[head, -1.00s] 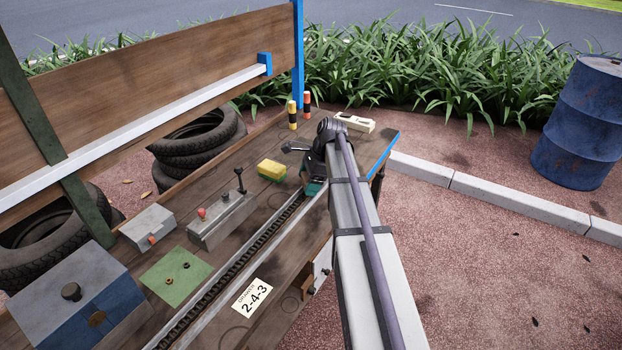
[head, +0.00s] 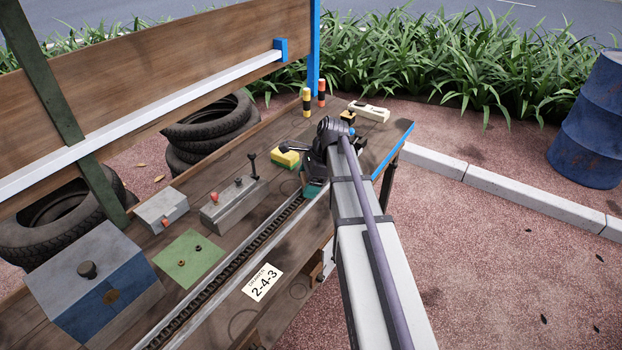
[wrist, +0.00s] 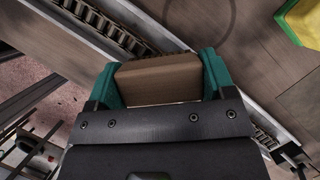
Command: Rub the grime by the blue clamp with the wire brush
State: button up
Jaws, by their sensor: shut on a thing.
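My gripper (wrist: 160,78) has teal fingers shut on a brown wooden block, seemingly the wire brush (wrist: 158,80), in the wrist view. Its bristles are hidden. In the head view my gripper (head: 312,189) is above the bench near the dark chain track, mostly hidden by my arm; the brush does not show there. A blue bracket (head: 281,48), possibly the blue clamp, sits at the right end of the white rail on the backboard, well away from my gripper. I cannot make out a clear grime patch beside it.
A yellow-green sponge (head: 286,158) lies just left of my gripper. Striped cylinders (head: 306,101) and a cream object (head: 370,111) stand near the far end. A grey lever box (head: 230,202), green plate (head: 187,258) and blue-grey box (head: 95,285) occupy the near left. Tyres (head: 208,125) are behind.

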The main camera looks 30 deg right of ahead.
notch_tip(320, 180, up, 6)
jog(key=p, duration=0.6)
notch_tip(320, 180, up, 3)
jog(key=p, duration=0.3)
jog(key=shift+r, duration=0.15)
dwell(0.4)
